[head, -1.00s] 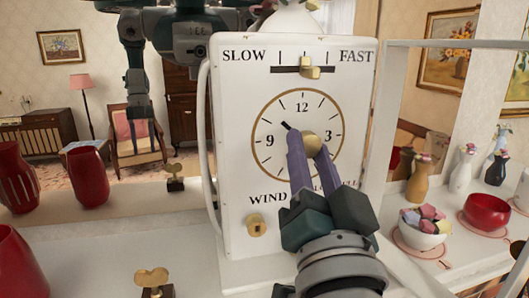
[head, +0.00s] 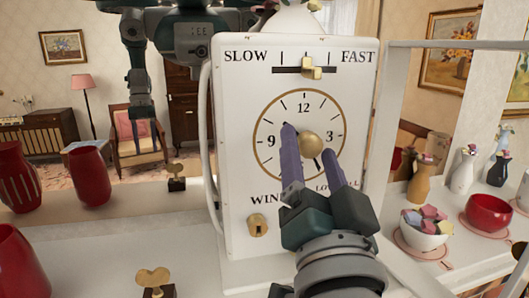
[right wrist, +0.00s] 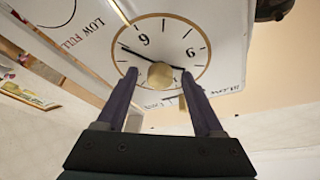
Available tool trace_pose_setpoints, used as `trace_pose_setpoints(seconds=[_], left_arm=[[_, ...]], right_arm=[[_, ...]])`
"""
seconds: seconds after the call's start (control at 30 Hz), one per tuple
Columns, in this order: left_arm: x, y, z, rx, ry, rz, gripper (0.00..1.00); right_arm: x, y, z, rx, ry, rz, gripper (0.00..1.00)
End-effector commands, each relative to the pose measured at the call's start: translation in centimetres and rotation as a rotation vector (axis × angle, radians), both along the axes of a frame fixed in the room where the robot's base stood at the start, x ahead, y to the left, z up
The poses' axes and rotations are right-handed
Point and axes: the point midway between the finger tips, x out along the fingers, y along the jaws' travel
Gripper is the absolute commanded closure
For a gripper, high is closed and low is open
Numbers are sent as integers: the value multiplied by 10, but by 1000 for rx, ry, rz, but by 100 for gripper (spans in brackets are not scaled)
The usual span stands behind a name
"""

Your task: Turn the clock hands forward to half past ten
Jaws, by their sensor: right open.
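The white clock (head: 232,150) stands upright, with a gold-ringed dial and a round gold centre knob (head: 312,143). My right gripper (head: 308,140) is open before the dial, its fingers on either side of the knob. The knob also shows between them in the right wrist view (right wrist: 160,76). There the dial is upside down. The long thin hand (right wrist: 132,52) points between 4 and 5; the short thick hand (right wrist: 175,68) points near 10, its tip close to one fingertip. Contact cannot be told. My left gripper (head: 144,135) hangs open and empty, left of the clock.
A SLOW–FAST slider (head: 312,72) is above the dial, and a gold winding fitting (head: 257,225) below. Gold keys (head: 153,280) and red vases (head: 88,178) stand left. A sweets bowl (head: 423,240), a red bowl (head: 488,212) and small vases (head: 463,172) stand right.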

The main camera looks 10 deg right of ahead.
Motion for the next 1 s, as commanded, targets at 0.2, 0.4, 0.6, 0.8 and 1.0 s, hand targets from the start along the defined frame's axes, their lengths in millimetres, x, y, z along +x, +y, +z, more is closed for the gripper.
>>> trace_pose_setpoints(seconds=[0.2,0.4,0.6,0.8,1.0], left_arm=[[0,1,-5,5,0,-4,50],[0,3,-21,9,0,-6,50],[0,3,-36,9,0,-6,50],[0,2,-42,9,0,-6,50],[0,2,-41,8,0,-5,50]], right_arm=[[-8,2,-5,0,2,1,31],[-41,7,-20,2,3,0,31],[-75,13,-31,1,3,0,31],[-91,17,-33,-1,0,0,31],[-93,17,-32,-1,0,0,31]])
